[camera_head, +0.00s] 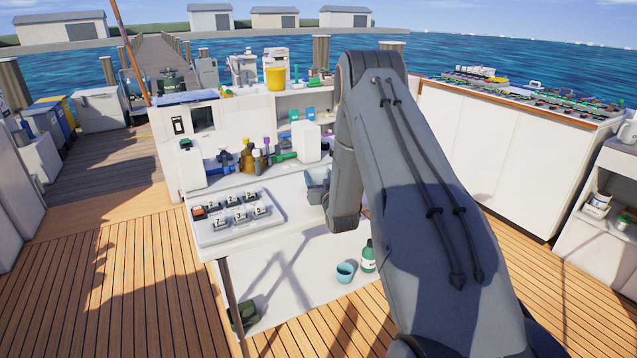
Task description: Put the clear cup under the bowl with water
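I cannot make out a clear cup in this view. A small light-blue bowl-like vessel (345,272) stands on the white lower shelf, next to a green bottle with a white label (368,256). I cannot tell whether the vessel holds water. My arm crosses the middle of the view, bends at the top and comes down in front of the bench. My gripper is not clearly seen. A grey boxy piece (318,186) shows just left of my arm, and I cannot tell what it is. My arm hides part of the bench and shelf.
A tray of numbered blocks (236,219) lies on the bench front. Bottles (253,159), a white canister (307,142) and a yellow bucket (275,77) stand behind. A cluttered white counter (480,150) is at the right. Wooden deck (130,270) is free at the left.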

